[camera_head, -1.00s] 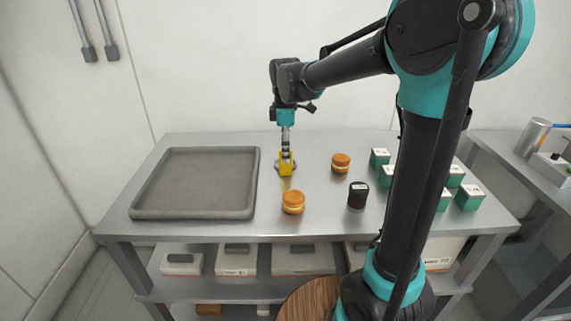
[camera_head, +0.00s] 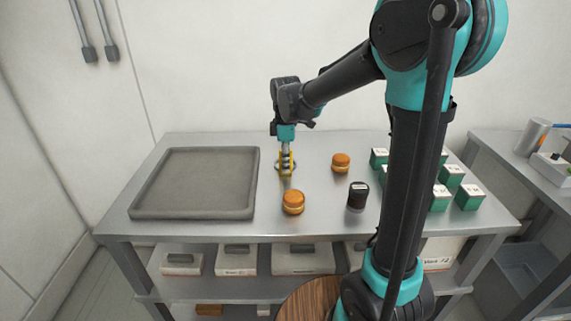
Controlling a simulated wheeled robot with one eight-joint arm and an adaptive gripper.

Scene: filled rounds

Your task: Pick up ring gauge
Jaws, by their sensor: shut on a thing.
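The ring gauge (camera_head: 279,167) looks like a small flat silver-grey ring near the middle of the grey metal table (camera_head: 325,205), right of the grey tray. My gripper (camera_head: 286,170), with yellow fingers, points straight down over it and is shut on it. The fingers cover its middle, and only its edges show at the sides. It appears to be at table level; I cannot tell whether it touches the table.
A grey tray (camera_head: 136,211) lies empty on the left. Orange-brown round pieces stand in front (camera_head: 293,202) and to the right (camera_head: 341,162). A dark jar (camera_head: 357,196) and several green-white boxes (camera_head: 470,197) stand further right, partly behind my arm.

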